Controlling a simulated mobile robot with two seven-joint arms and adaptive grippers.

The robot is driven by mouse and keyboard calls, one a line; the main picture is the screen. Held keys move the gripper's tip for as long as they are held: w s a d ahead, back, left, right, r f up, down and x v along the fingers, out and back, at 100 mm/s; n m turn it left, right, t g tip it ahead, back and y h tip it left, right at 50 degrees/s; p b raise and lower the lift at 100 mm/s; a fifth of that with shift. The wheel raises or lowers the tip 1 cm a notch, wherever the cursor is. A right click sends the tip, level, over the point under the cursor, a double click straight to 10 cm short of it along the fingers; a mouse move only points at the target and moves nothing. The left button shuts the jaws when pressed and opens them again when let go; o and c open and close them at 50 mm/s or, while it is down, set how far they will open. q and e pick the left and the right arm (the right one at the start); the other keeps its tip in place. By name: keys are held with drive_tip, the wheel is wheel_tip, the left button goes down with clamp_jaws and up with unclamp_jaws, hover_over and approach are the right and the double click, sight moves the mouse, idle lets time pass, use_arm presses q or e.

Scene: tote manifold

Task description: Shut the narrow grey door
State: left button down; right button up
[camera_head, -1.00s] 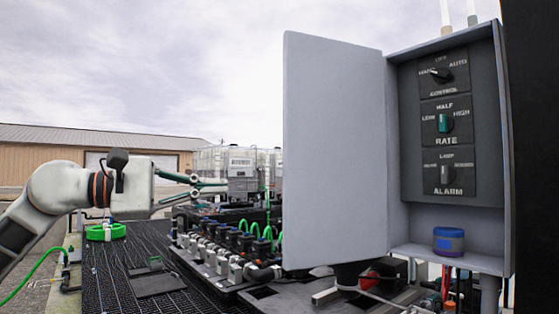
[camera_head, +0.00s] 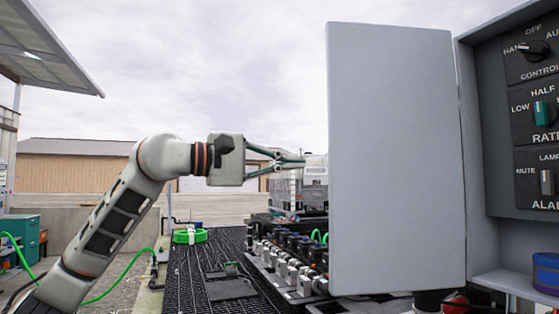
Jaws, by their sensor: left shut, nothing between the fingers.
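The narrow grey door (camera_head: 395,160) stands wide open, swung out to the left of its grey control box (camera_head: 485,235). Its flat face fills the middle right of the view. My left gripper (camera_head: 303,160) is shut and empty. It is to the left of the door, with its fingertips pointing right towards the door's free edge and a visible gap between them. My right gripper is not in view.
A manifold with several valves (camera_head: 290,262) lies below the door. A green hose coil (camera_head: 190,236) rests on the black mesh deck (camera_head: 190,275).

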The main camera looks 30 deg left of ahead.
use_arm(q)
drive_tip(key=shift+w+d, duration=0.15)
drive_tip(key=shift+d, duration=1.15)
drive_tip(key=shift+w+d, duration=0.15)
drive_tip(key=shift+d, duration=1.1)
